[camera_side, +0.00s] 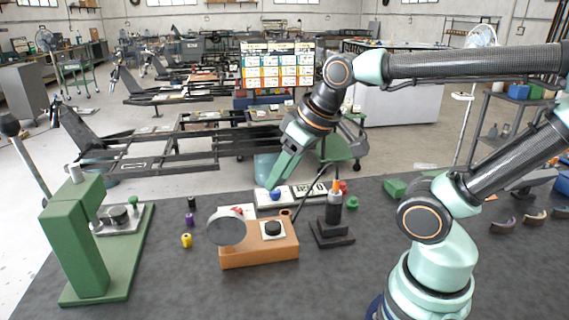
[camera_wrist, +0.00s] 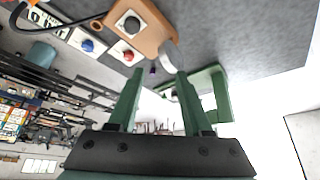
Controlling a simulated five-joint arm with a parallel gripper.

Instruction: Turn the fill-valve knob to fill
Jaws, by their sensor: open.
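An orange-brown block (camera_side: 258,253) stands on the dark bench, with a round grey dial (camera_side: 226,228) at its left end and a black knob (camera_side: 273,227) on a white plate. The black knob also shows in the wrist view (camera_wrist: 132,24). Behind the block are a blue knob (camera_side: 275,194) and a red knob (camera_wrist: 128,56), each on a white plate. I cannot tell which knob is the fill valve. My gripper (camera_side: 271,184) hangs above the blue knob's area in the side view, its fingers pointing down. In the wrist view the fingers (camera_wrist: 159,76) are apart and empty.
A green press (camera_side: 75,240) stands at the left. Small purple and yellow pieces (camera_side: 187,240) lie between it and the block. A black stand (camera_side: 333,225) with an orange-tipped post is right of the block. Green blocks (camera_side: 395,188) lie farther right. The front bench is clear.

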